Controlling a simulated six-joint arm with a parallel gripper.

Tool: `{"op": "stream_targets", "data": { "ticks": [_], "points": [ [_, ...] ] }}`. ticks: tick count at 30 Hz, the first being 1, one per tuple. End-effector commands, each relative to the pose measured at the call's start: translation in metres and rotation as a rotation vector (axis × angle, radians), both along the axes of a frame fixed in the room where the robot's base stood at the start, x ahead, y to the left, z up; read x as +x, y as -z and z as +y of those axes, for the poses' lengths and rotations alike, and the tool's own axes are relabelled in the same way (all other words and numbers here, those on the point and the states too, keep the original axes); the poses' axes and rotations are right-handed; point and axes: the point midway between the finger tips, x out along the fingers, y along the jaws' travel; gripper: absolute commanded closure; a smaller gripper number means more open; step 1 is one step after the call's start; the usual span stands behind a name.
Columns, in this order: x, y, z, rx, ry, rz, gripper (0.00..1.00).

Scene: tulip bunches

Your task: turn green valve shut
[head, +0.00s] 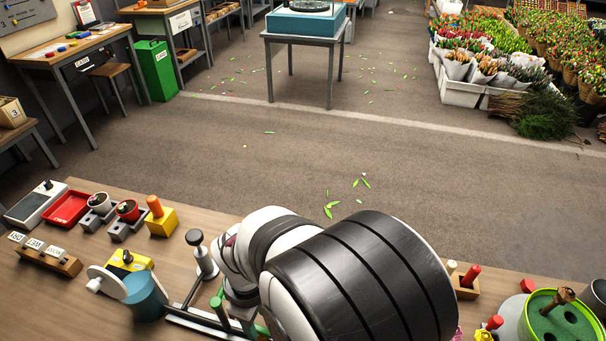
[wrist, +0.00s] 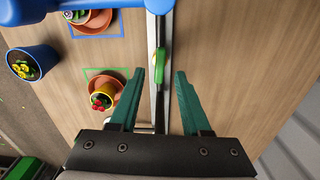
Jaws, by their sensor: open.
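The green valve (wrist: 160,62) shows in the wrist view as a narrow green handle on a thin grey pipe (wrist: 155,30). The handle lies roughly along the pipe. My gripper (wrist: 160,74) is open, with its teal fingers spread to either side of the pipe and the green handle between and just past the fingertips. I cannot tell whether a finger touches it. In the head view my arm hides most of this area, and only bits of green show beside it.
In the wrist view a yellow pot with red flowers (wrist: 103,97) stands left of my gripper, with a blue pot (wrist: 30,62) farther left. A blue pipe-like part (wrist: 80,6) crosses the top. Bench to the right is bare. In the head view a blue-grey can (head: 146,296) stands left of my arm.

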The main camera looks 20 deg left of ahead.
Motion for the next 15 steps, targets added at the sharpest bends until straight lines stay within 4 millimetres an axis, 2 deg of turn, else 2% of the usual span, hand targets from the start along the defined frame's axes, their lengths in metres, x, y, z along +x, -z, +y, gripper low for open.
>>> {"op": "stream_targets", "data": {
  "ticks": [3,6,15],
  "points": [
    [0.0,0.019,0.0,-0.002,-0.001,0.001,0.53],
    [0.0,0.027,0.0,-0.001,0.001,0.001,0.53],
    [0.0,0.03,0.0,0.001,0.001,-0.001,0.53]
  ]
}}
